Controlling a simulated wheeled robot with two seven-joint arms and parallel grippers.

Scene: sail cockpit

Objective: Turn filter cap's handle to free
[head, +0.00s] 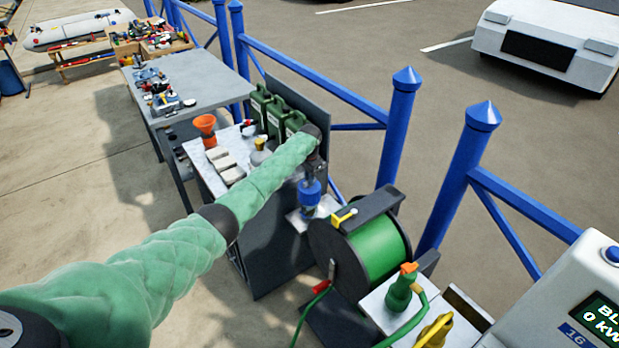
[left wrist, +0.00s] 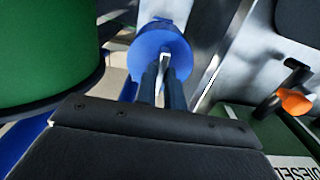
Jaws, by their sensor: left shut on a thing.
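The blue filter cap (head: 309,187) sits on top of a filter on a small pale stand beside the hose reel. It also shows in the left wrist view as a round blue shape (left wrist: 158,45) at the top centre. My left gripper (head: 312,176) points down onto the cap from above. In the left wrist view its two dark fingers (left wrist: 161,78) reach the cap and are shut on its handle, with a narrow light gap between them further back. My right gripper is not in view.
A green hose reel (head: 378,248) stands close to the right of the filter. Blue railing posts (head: 398,125) rise behind. Open floor lies at the left.

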